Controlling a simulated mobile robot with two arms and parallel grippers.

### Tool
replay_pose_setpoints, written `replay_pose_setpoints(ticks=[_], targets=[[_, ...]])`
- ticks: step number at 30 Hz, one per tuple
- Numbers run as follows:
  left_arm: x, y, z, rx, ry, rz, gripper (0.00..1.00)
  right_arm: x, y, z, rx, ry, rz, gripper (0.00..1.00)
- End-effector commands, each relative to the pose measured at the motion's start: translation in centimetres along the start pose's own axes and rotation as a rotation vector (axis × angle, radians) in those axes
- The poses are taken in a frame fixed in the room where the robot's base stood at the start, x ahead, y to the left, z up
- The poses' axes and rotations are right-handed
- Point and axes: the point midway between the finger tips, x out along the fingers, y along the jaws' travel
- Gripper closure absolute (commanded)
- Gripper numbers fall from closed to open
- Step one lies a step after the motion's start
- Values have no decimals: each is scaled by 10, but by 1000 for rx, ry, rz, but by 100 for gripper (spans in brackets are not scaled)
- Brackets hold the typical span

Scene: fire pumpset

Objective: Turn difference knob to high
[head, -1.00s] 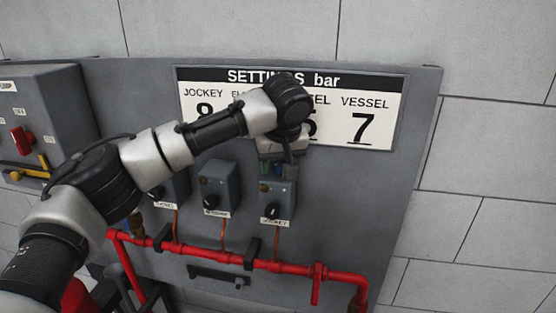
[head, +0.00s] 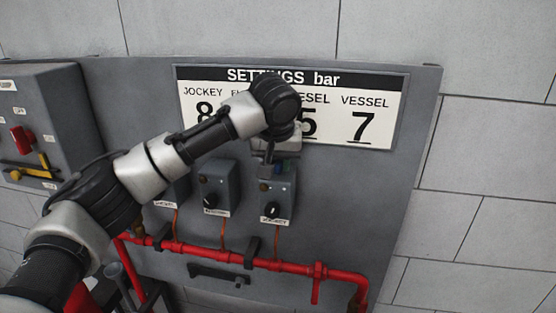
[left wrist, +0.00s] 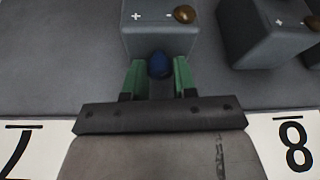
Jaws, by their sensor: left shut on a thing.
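A grey switch box labelled JOCKEY (head: 276,195) is on the panel, the rightmost of the row. Its front has a black dial (head: 270,208) and a small brass knob. My left gripper (head: 276,168) is at its top edge. In the left wrist view this box (left wrist: 160,38) shows plus and minus marks beside the brass knob (left wrist: 184,14). There a blue knob (left wrist: 159,64) at the box's edge is between the green fingers of my left gripper (left wrist: 159,80), which is shut on it. I cannot read which knob is named difference. My right gripper is not in view.
A second box (head: 215,190) stands close to the left of the jockey box. A red pipe (head: 225,256) runs below the boxes. The settings board (head: 375,105) is above, partly hidden by my arm. The panel to the right is clear.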

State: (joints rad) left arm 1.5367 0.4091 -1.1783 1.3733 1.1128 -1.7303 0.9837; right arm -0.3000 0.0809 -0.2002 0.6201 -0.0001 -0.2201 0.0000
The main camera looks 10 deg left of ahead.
Motion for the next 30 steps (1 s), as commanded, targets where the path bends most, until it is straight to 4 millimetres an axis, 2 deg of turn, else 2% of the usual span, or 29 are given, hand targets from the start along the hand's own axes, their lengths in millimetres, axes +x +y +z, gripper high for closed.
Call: replay_pose_setpoints(ticks=[18, 30], targets=[[1, -5, -1, 507, -1, 211, 97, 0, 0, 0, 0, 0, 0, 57], [1, -6, -2, 686, -1, 282, 97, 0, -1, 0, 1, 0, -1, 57]])
